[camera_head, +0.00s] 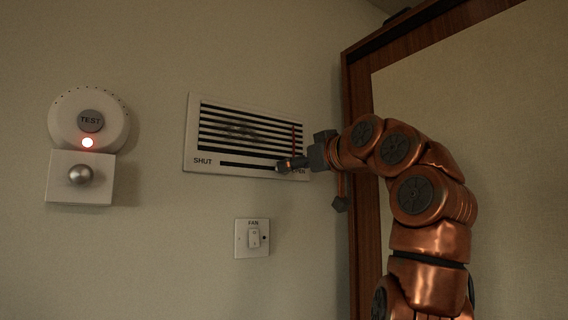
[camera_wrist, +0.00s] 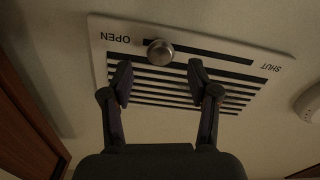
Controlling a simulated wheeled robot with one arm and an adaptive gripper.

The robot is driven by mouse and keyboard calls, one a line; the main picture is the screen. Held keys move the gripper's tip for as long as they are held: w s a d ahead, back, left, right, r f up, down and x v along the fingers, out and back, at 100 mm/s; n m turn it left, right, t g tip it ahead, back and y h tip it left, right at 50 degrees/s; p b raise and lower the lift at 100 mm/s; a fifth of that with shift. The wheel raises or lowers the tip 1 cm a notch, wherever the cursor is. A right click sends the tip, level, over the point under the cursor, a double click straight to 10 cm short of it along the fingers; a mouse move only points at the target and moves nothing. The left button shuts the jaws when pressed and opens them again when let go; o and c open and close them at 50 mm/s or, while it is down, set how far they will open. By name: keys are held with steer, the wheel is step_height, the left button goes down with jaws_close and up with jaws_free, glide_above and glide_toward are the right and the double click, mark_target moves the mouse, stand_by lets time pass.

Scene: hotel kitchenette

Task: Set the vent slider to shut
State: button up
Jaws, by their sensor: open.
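The vent (camera_head: 190,135) is a white wall plate with dark horizontal slats and a slot along its lower edge. SHUT is printed at the slot's left end and OPEN at its right end in the head view. The wrist view shows the vent plate (camera_wrist: 100,45) upside down, with OPEN on the left. The slider's round metal knob (camera_wrist: 160,52) sits in the slot near the OPEN end. My gripper (camera_wrist: 160,75) is open, its two fingers spread to either side of the knob's line, with nothing between them. In the head view my gripper (camera_head: 300,163) is at the vent's lower right corner, partly covering OPEN.
A round alarm with a TEST button (camera_head: 90,121) and a lit red lamp is left of the vent, above a white box with a round knob (camera_head: 81,175). A FAN switch (camera_head: 253,238) is below the vent. A wooden frame (camera_head: 358,80) stands close on the right.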

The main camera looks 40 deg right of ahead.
steer(key=shift+w+p, duration=0.65)
steer(key=shift+w, duration=1.5)
jaws_close()
